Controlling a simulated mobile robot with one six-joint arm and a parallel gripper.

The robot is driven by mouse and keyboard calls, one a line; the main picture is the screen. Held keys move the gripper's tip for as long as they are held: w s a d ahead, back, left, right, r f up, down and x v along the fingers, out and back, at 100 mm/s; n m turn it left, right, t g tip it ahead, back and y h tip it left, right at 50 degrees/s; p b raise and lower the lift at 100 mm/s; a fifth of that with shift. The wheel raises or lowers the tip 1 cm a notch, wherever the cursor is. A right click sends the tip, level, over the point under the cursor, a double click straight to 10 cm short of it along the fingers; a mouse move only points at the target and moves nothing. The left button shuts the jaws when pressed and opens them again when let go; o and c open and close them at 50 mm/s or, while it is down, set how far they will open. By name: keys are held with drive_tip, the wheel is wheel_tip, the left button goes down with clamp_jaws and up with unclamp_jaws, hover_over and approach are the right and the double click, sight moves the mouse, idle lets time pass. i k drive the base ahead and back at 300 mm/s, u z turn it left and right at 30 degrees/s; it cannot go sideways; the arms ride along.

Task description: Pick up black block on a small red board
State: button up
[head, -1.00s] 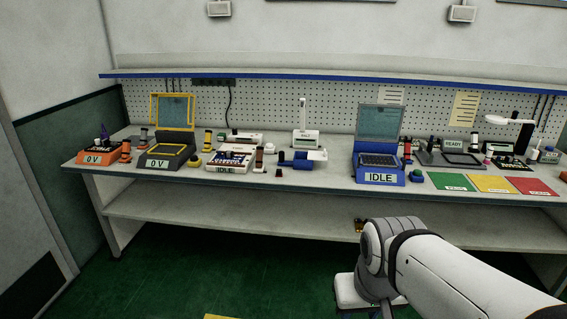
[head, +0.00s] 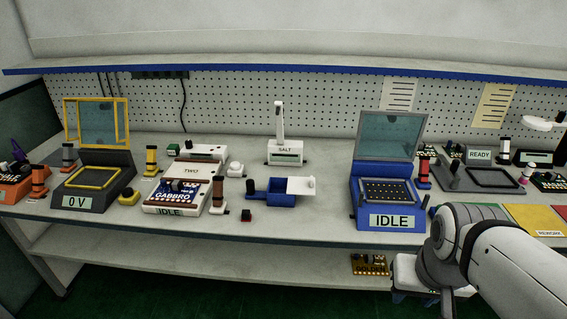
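A small dark block with red at its base (head: 247,215) stands near the front of the bench, left of the blue box with the white lid. It is small in the picture, so I cannot tell exactly how the block sits on the red part. My pale arm enters at the lower right, in front of the bench. Its fingertips do not show, and nothing of mine is near the block.
The blue box with white lid (head: 281,199) is right of the block, with the blue IDLE machine (head: 390,192) farther right. The white GABBRO unit (head: 172,209) and a brown-and-black post (head: 218,193) stand left. Clear bench (head: 300,225) lies in front. A SOLDER board (head: 370,265) lies lower.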

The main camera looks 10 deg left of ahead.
sight(246, 216)
drive_tip(key=u, duration=0.55)
drive_tip(key=i, duration=1.2)
drive_tip(key=u, duration=0.8)
drive_tip(key=k, duration=0.9)
drive_tip(key=u, duration=0.15)
drive_tip(key=i, duration=0.95)
drive_tip(key=z, duration=0.05)
